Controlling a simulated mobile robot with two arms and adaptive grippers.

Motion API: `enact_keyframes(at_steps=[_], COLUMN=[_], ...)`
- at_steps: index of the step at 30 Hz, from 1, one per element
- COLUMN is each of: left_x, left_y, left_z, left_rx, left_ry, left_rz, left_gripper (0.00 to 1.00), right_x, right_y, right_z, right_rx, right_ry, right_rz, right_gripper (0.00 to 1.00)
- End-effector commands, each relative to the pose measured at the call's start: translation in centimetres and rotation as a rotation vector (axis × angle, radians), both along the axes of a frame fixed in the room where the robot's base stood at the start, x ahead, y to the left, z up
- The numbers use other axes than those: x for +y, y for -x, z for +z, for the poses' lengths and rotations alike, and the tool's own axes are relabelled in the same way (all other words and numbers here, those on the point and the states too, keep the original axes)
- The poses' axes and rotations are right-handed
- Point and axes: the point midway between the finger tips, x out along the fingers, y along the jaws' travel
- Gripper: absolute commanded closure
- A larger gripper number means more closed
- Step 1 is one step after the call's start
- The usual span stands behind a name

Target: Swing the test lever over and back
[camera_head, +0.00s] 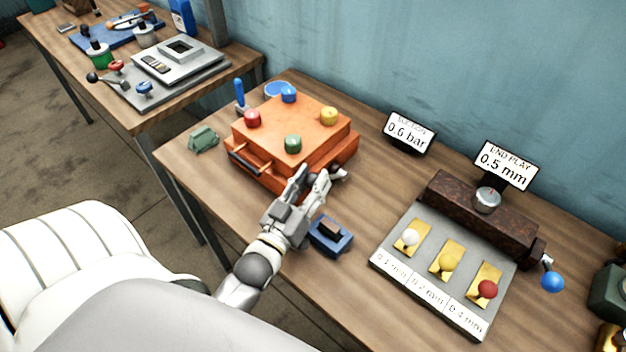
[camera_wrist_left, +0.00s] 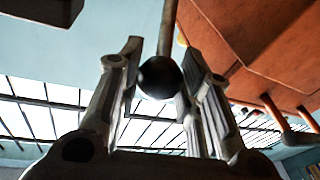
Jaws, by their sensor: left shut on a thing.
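The test lever shows in the left wrist view as a grey rod with a dark ball knob (camera_wrist_left: 160,78). My left gripper (camera_head: 312,178) is at the front right side of the orange box (camera_head: 270,152), low beside it. In the left wrist view its fingers (camera_wrist_left: 163,62) stand on either side of the knob and are shut on it. In the head view the gripper hides the knob and most of the lever. My right gripper is not in view.
A blue block (camera_head: 331,237) lies close to the right of my left gripper. A grey plate (camera_head: 440,262) with gold pads and a dark bar (camera_head: 478,214) stands further right. A small green object (camera_head: 203,138) is left of the box. Two signs (camera_head: 408,132) stand at the back.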

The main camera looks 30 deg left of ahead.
Motion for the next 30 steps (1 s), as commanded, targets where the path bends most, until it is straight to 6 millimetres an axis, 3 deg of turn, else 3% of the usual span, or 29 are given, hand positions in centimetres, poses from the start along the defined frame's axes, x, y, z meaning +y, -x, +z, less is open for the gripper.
enact_keyframes(at_steps=[4, 5, 10, 22, 30], left_x=[0.1, 0.1, 0.1, 0.0, -0.2], left_y=[0.1, 0.1, 0.1, 0.5, 4.6], left_z=[-0.6, -0.6, -0.5, -0.3, -0.9], left_rx=[0.017, 0.017, 0.012, 0.006, 0.01], left_ry=[-0.001, -0.001, 0.0, 0.0, 0.001], left_rz=[0.003, 0.003, 0.002, 0.001, 0.001], left_gripper=[1.0, 0.66, 0.44, 0.44, 0.44], right_x=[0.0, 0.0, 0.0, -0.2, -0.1], right_y=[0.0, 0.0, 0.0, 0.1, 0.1], right_z=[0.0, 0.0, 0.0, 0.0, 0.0], right_rx=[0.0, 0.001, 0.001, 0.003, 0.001], right_ry=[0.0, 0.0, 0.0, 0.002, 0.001], right_rz=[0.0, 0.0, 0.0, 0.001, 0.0], right_gripper=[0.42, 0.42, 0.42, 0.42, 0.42])
